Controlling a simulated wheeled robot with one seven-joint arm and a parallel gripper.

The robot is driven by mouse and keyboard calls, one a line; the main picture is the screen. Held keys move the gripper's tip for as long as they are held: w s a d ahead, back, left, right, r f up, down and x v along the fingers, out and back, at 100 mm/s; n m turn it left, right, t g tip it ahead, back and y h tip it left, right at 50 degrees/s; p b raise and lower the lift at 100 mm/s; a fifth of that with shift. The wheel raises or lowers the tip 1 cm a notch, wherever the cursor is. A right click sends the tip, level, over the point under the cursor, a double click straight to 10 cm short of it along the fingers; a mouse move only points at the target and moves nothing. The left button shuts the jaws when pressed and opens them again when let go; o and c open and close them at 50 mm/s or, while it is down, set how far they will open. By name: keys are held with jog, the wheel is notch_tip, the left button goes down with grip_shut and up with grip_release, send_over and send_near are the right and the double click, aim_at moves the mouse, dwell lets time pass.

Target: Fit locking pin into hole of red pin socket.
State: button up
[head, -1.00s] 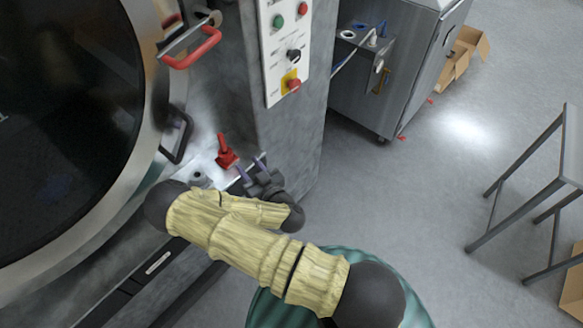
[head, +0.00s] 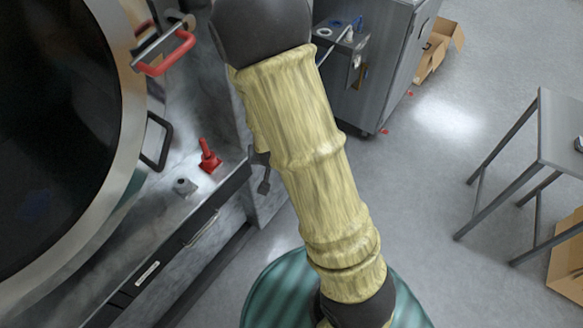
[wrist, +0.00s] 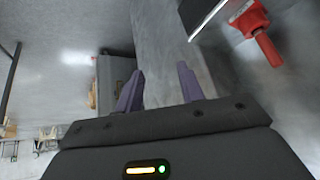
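A red piece (head: 209,158) with a blocky base and a stem stands on the grey ledge of the machine. It also shows at the top right of the wrist view (wrist: 250,20). I cannot tell whether the socket and locking pin are separate parts there; no hole shows. My gripper (wrist: 160,70) has its two purple fingers well apart, with nothing between them. The red piece is off to the right of the fingers and not touched. In the head view my arm hides most of the gripper.
The large round door (head: 127,110) with a red handle (head: 165,58) is at the left. A steel cabinet (head: 375,75) stands behind; a grey table (head: 562,130) is at the right.

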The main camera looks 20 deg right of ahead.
jog(key=s+d+r+n+g+y, duration=0.1)
jog(key=s+r+n+g, duration=0.2)
jog(key=s+r, duration=0.7)
jog(key=s, duration=0.3)
jog(key=shift+d+r+n+g, duration=0.2)
jog(key=shift+n+g, duration=0.1)
jog(key=shift+g, duration=0.1)
